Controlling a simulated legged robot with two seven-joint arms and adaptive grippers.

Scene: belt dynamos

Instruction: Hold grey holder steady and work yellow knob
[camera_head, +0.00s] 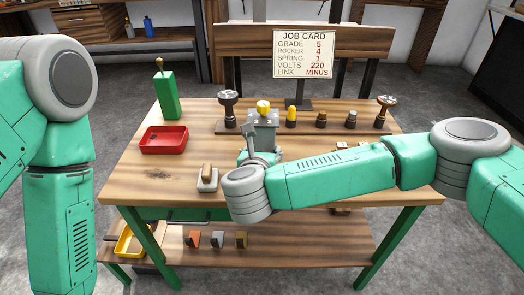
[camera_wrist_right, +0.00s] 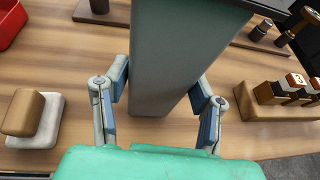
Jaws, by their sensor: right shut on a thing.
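The grey holder (camera_head: 266,121) stands upright at the middle of the table, with the yellow knob (camera_head: 263,107) on its top. My right gripper (camera_head: 259,150) is at the holder, partly hidden behind my own wrist in the head view. In the right wrist view the holder (camera_wrist_right: 175,55) rises as a broad grey post between the two blue-padded fingers of my right gripper (camera_wrist_right: 161,82). The fingers are shut on it, one on each side. The knob is out of the wrist view. My left arm hangs at the left edge, and its gripper is out of view.
A job card (camera_head: 303,55) stands behind a rack (camera_head: 335,129) of several knobs and plugs. A red tray (camera_head: 164,140), a green post (camera_head: 166,97) and a white block with a wooden top (camera_head: 207,179) are at the left. A wooden block rack (camera_wrist_right: 285,108) is at the right.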

